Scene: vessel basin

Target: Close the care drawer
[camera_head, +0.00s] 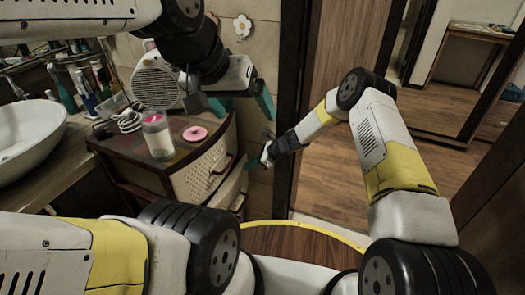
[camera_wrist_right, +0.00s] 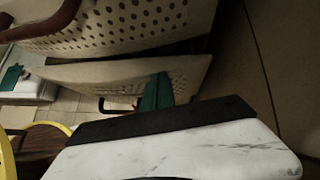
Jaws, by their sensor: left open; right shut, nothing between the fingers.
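A wooden cabinet (camera_head: 120,161) with pale, dotted drawer fronts stands left of centre in the head view. Its upper drawer (camera_head: 207,172) has a curved front and a dark handle. The lower drawer (camera_head: 232,191) shows below it, partly hidden. I cannot tell which one is the care drawer. In the wrist view, the upper drawer (camera_wrist_right: 135,28) and lower drawer (camera_wrist_right: 85,73) are separated by a dark gap. My right gripper (camera_head: 254,163) is shut and empty beside the drawer fronts; its teal fingers (camera_wrist_right: 157,92) overlap the lower front. Contact is unclear. My left gripper (camera_head: 243,106) is open above the cabinet's right side.
A jar with a pink top (camera_head: 157,136) and a pink disc (camera_head: 195,133) are on the cabinet top. A white basin (camera_head: 28,135) and several bottles are at left. A dark door frame (camera_head: 290,100) stands close behind my right gripper. Wooden floor is clear beyond it.

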